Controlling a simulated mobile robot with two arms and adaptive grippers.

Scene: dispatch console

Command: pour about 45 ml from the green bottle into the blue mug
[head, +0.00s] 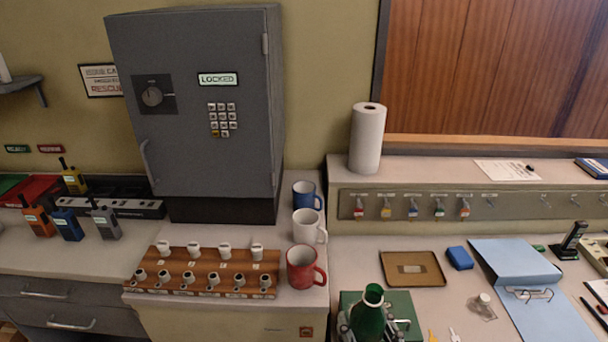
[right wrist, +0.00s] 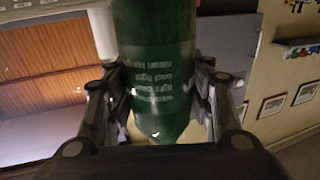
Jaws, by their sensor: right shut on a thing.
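The green bottle (head: 367,318) is at the bottom centre of the head view, roughly upright with an open mouth. My right gripper (head: 370,333) is shut on its body. In the right wrist view the bottle (right wrist: 155,45), with printed white text, sits between both fingers of the gripper (right wrist: 163,95). The blue mug (head: 304,197) stands upright on the counter beside the grey safe, at the back of a row of mugs, up and left of the bottle. Its contents cannot be made out. My left gripper is not in view.
A white mug (head: 308,229) and a red mug (head: 303,269) stand in front of the blue mug. A wooden rack (head: 208,267) with several small pieces lies to their left. A green case (head: 405,304) is behind the bottle, and a brown tray (head: 413,282) lies beyond it.

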